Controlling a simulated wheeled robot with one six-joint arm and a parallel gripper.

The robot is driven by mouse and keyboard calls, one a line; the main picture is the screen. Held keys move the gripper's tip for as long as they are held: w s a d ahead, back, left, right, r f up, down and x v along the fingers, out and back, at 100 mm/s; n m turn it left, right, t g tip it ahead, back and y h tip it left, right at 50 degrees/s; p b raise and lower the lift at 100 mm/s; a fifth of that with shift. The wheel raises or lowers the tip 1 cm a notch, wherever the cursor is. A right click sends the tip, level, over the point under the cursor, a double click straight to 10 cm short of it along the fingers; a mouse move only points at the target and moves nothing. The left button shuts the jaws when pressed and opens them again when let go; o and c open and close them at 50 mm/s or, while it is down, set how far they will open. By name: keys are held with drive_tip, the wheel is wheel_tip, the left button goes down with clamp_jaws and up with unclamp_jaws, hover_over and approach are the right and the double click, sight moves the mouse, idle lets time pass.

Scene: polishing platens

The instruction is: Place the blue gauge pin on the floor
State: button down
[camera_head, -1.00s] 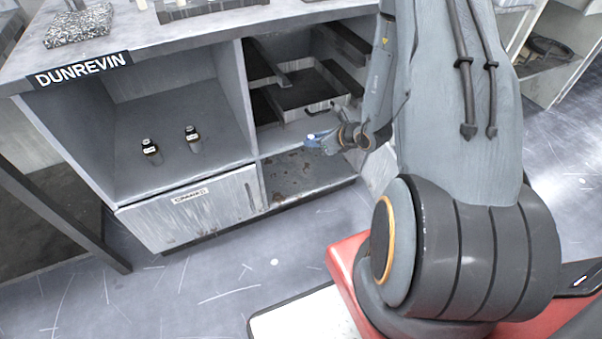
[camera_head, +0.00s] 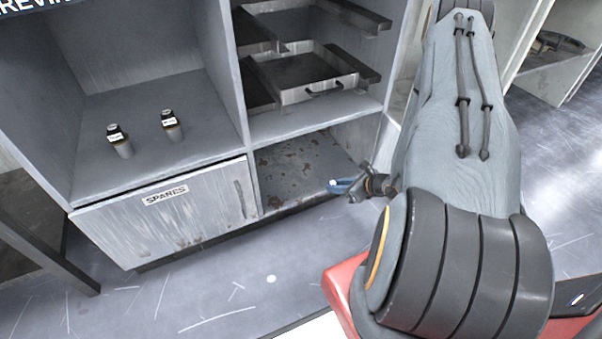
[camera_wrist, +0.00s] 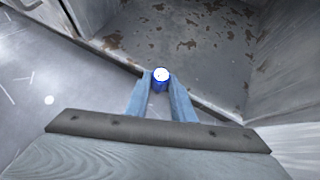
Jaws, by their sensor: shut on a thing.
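The blue gauge pin (camera_wrist: 160,80) has a white top and shows end-on between the two blue fingers in the wrist view. My gripper (camera_wrist: 161,88) is shut on it. In the head view my gripper (camera_head: 343,186) is small and hangs in front of the open lower bay of the cabinet, near its front edge. The pin's lower end is hidden, and I cannot tell its height above the floor. The grey floor (camera_head: 215,285) lies in front of the cabinet and shows at the left of the wrist view (camera_wrist: 40,95).
The cabinet's lower bay (camera_head: 300,165) has a rust-stained bottom. A door labelled SPARES (camera_head: 165,215) is shut at its left. A metal drawer tray (camera_head: 305,80) sits above the bay. Floor left of my base is clear.

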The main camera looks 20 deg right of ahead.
drive_tip(key=shift+w+d+f+b, duration=0.15)
drive_tip(key=shift+w+f+b, duration=0.85)
drive_tip(key=shift+w, duration=2)
drive_tip(key=shift+w+d+f+b, duration=0.15)
drive_tip(key=shift+w+f+b, duration=0.2)
drive_tip(key=shift+w+b, duration=1.95)
drive_tip(key=shift+w+d+f+b, duration=0.15)
drive_tip(key=shift+w+f+b, duration=0.5)
drive_tip(key=shift+w, duration=3.05)
drive_tip(key=shift+f, duration=0.1)
drive_tip(key=shift+f, duration=0.1)
drive_tip(key=c, duration=1.5)
unclamp_jaws()
